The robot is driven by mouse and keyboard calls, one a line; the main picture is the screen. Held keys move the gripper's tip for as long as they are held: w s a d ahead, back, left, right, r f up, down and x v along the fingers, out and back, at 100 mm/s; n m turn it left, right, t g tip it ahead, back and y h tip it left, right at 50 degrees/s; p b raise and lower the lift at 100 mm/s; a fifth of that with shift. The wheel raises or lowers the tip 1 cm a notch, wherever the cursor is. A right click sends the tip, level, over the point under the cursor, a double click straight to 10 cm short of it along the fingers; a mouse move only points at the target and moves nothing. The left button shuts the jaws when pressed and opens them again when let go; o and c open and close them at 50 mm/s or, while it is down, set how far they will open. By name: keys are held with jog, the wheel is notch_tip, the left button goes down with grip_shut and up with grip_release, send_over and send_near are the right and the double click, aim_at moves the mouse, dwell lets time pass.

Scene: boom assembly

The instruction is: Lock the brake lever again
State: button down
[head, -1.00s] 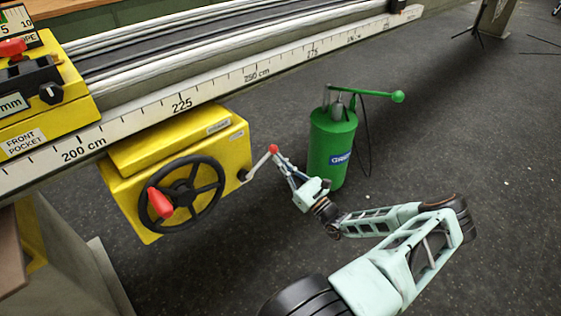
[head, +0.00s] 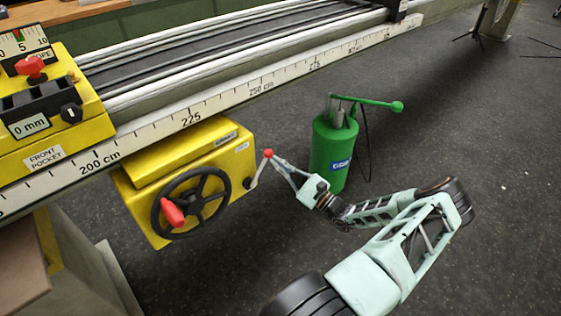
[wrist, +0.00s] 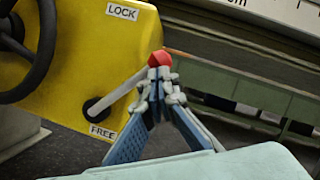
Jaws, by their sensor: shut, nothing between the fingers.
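The brake lever (head: 257,170) sticks out of the right side of a yellow box and ends in a red knob (head: 267,154). In the wrist view its grey shaft (wrist: 120,92) runs up and right from a dark pivot to the red knob (wrist: 160,58). It lies between the LOCK label (wrist: 122,12) above and the FREE label (wrist: 102,131) below. My gripper (wrist: 160,76) is shut, its fingertips close against the underside of the knob, with nothing held between them. In the head view my gripper (head: 274,162) reaches the knob from the lower right. Exact contact is hard to tell.
A black handwheel (head: 190,203) with a red handle sits on the yellow box (head: 235,150), left of the lever. A green pump canister (head: 331,155) stands behind my gripper. The scale beam (head: 225,100) runs above. Open floor lies to the right.

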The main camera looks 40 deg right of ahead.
aim_at(264, 164)
jog(key=shift+s+a+r+n+g+y+p, duration=0.1)
jog(key=shift+a+r+n+g+y+p, duration=0.4)
jog(key=shift+a+n+p, duration=0.6)
jog(key=shift+s+a+r+n+g+y+p, duration=0.15)
jog(key=shift+a+r+n+p, duration=0.6)
jog(key=shift+a+n+p, duration=0.4)
jog(key=shift+w+a+r+n+g+y+p, duration=0.1)
jog(key=shift+a+r+n+g+y+p, duration=0.2)
jog(key=shift+a+r+n+p, duration=0.65)
jog(key=shift+d+f+n, duration=0.15)
jog(key=shift+f+n, duration=0.2)
jog(key=shift+n, duration=0.05)
jog(key=shift+s+d+f, duration=0.1)
